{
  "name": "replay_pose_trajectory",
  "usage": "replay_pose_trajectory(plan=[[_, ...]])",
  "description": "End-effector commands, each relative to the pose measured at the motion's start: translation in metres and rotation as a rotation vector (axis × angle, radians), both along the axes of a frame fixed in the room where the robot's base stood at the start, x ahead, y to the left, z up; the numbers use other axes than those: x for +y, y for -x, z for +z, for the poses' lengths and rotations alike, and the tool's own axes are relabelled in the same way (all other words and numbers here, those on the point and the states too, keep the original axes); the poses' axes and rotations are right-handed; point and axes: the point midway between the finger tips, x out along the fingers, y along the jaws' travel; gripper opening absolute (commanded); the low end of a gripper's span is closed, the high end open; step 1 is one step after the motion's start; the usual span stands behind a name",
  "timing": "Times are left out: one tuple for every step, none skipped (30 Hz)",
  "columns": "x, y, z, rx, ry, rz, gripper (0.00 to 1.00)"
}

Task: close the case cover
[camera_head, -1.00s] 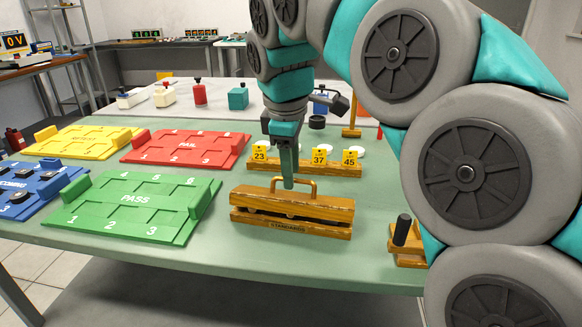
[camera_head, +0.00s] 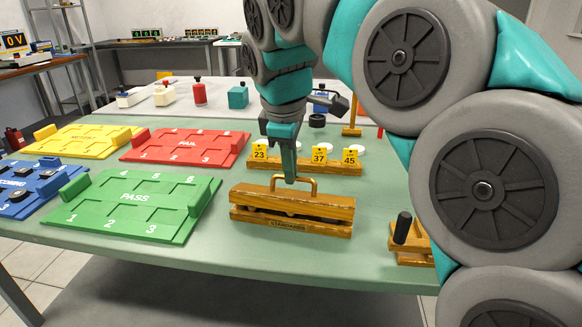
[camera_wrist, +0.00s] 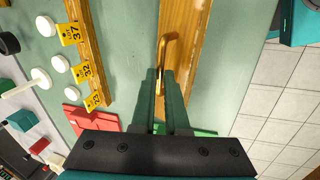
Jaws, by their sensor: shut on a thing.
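The wooden case (camera_head: 290,228), with STANDARDS lettered on its front, sits near the front middle of the green table. Its cover (camera_head: 325,205) lies above the base, with a dark gap and parts of some contents showing between them. The cover carries a loop handle (camera_head: 312,186). My gripper (camera_head: 289,180) points down at the handle's left part and is shut on it. In the wrist view the fingers (camera_wrist: 160,73) straddle the handle (camera_wrist: 162,48), with the cover (camera_wrist: 190,35) beyond.
A green PASS tray (camera_head: 130,206) lies left of the case; red (camera_head: 187,147), yellow (camera_head: 80,139) and blue trays (camera_head: 35,186) lie farther left. Behind the case is a wooden rack (camera_head: 300,169) with yellow number tags. A wooden piece with a black knob (camera_head: 402,229) stands right.

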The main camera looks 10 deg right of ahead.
Motion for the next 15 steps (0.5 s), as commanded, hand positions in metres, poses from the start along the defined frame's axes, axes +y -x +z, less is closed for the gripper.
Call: replay_pose_trajectory(plan=[[0.001,0.003,-0.003,-0.025,0.013,0.002,0.0],[0.001,0.005,-0.004,-0.042,0.021,0.002,0.0],[0.002,0.007,-0.005,-0.064,0.031,0.0,0.0],[0.002,0.009,-0.005,-0.082,0.038,0.001,0.0],[0.003,0.011,-0.006,-0.102,0.047,0.001,0.0],[0.004,0.013,-0.007,-0.125,0.056,0.001,0.0],[0.005,0.015,-0.007,-0.141,0.064,0.001,0.0],[0.006,0.016,-0.008,-0.16,0.072,0.001,0.0],[0.007,0.018,-0.009,-0.185,0.083,0.001,0.0],[0.008,0.02,-0.01,-0.202,0.09,0.001,0.0],[0.008,0.021,-0.011,-0.217,0.098,0.001,0.0],[0.009,0.023,-0.011,-0.241,0.108,0.001,0.0],[0.01,0.024,-0.011,-0.257,0.113,0.002,0.0],[0.01,0.024,-0.011,-0.271,0.117,0.001,0.0],[0.011,0.025,-0.012,-0.284,0.125,0.001,0.0]])
